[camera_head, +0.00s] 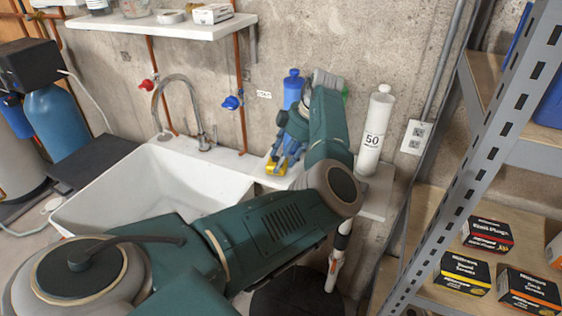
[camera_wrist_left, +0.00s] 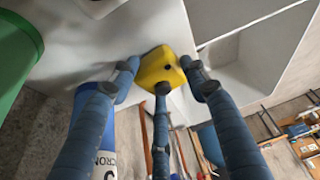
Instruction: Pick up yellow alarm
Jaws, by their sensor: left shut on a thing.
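The yellow alarm (camera_head: 275,167) sits at the ledge beside the sink's right edge in the head view, partly hidden by my left gripper (camera_head: 282,150). In the left wrist view the yellow alarm (camera_wrist_left: 162,68) is a small yellow block with a dark round spot. The blue fingers of my left gripper (camera_wrist_left: 163,85) are closed around it, one on each side and one below. I cannot tell whether it is clear of the ledge. My right gripper does not show.
A white sink (camera_head: 150,190) with a curved tap (camera_head: 185,105) lies left of the ledge. A white cylinder marked 50 (camera_head: 373,135) and a blue bottle (camera_head: 292,88) stand close to my left arm. A metal shelf (camera_head: 480,140) with several boxes is at the right.

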